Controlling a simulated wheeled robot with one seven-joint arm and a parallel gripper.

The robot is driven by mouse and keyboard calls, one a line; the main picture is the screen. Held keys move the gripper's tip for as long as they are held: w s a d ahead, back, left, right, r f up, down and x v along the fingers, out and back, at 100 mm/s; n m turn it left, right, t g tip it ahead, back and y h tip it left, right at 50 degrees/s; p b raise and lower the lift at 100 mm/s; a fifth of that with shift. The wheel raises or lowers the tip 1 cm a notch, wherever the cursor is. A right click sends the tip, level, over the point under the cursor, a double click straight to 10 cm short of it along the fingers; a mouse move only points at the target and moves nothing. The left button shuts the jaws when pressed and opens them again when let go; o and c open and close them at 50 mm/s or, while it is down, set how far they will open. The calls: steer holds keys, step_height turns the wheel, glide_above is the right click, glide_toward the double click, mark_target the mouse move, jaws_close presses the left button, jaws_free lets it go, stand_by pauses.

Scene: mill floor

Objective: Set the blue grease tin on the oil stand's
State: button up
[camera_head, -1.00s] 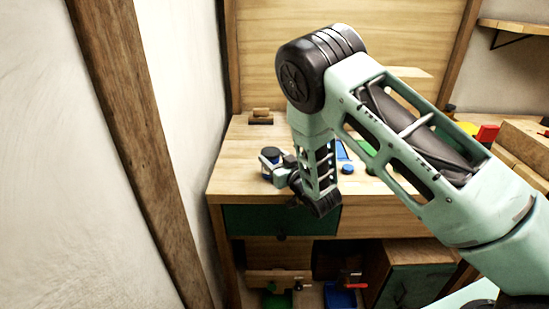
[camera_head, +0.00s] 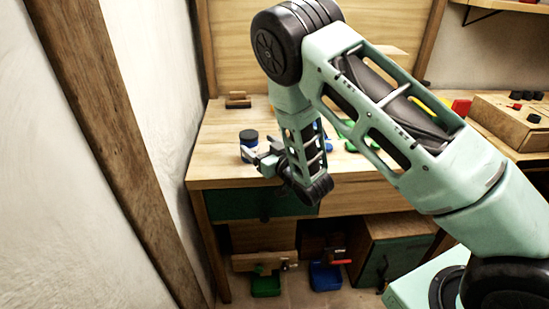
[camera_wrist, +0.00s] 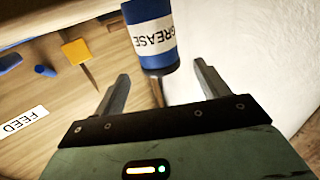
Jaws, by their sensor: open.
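The blue grease tin (camera_head: 248,134) stands upright near the left end of the wooden bench. It has a dark lid and a white label band. In the wrist view the tin (camera_wrist: 150,12) shows its GREASE label and sits around and beyond the fingertips, with a gap on each side. My gripper (camera_head: 263,160) is open and empty, close beside the tin in the head view. In the wrist view my gripper (camera_wrist: 162,72) has its two fingers spread apart. I cannot pick out the oil stand for sure.
A small wooden block (camera_head: 238,100) lies behind the tin. A FEED label (camera_wrist: 25,119) and a yellow piece (camera_wrist: 76,51) lie on the bench. A wooden box (camera_head: 500,118) with black knobs is at right.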

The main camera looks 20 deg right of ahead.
steer(key=b+v, duration=0.1)
steer(key=v, duration=0.7)
steer(key=s+a+r+g+h, duration=0.1)
steer(key=s+a+r+g, duration=0.1)
steer(key=s+a+g, duration=0.8)
steer(key=s+r+n+g+h, duration=0.1)
steer(key=s+r+n+g, duration=0.1)
steer(key=s, duration=0.8)
steer(key=s+r+n+g+h, duration=0.2)
steer(key=s+r+g, duration=0.3)
steer(key=s, duration=0.6)
steer(key=shift+a, duration=0.2)
